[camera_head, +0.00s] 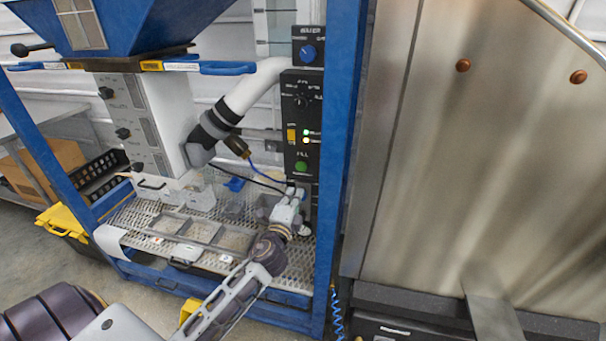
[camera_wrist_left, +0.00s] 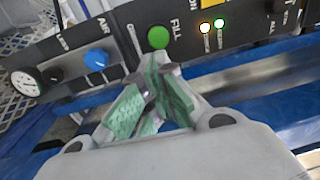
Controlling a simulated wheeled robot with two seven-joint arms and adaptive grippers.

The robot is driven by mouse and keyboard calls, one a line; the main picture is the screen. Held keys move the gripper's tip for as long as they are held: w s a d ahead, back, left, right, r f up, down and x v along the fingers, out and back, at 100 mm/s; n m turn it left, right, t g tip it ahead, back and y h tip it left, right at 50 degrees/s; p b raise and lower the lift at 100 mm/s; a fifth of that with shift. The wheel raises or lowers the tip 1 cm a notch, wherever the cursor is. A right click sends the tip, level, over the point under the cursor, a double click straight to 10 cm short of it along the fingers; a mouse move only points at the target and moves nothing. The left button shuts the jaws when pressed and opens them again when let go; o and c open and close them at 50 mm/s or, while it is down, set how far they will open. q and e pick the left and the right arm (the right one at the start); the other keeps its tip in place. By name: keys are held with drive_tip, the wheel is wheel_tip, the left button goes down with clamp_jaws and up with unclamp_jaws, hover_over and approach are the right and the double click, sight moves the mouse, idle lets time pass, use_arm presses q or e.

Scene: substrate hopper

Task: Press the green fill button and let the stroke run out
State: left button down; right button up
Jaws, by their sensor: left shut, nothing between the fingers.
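The green fill button (camera_head: 301,167) is on the black control panel (camera_head: 288,110), below the "FILL" label in the head view. My left gripper (camera_head: 297,190) is in front of the panel's lower end, a little below the button. Its green-padded fingers (camera_wrist_left: 155,66) are shut with nothing between them. The fingertips appear apart from the button, with the exact distance unclear. My right gripper is not in view.
A blue frame post (camera_head: 342,150) stands right of the panel. A white pipe (camera_head: 250,92) and a thin cable are to its left. A divided tray (camera_head: 203,232) lies on the perforated deck below. Amber and green lamps (camera_wrist_left: 211,25) are lit beside the button.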

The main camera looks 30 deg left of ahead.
sight(305, 168)
use_arm(q)
drive_tip(key=shift+p+x, duration=0.6)
drive_tip(key=shift+x, duration=5)
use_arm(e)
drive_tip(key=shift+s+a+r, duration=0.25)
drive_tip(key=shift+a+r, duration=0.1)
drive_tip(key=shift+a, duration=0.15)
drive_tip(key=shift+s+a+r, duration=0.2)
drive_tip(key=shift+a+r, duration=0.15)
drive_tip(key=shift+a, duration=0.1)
use_arm(q)
drive_tip(key=shift+w, duration=0.1)
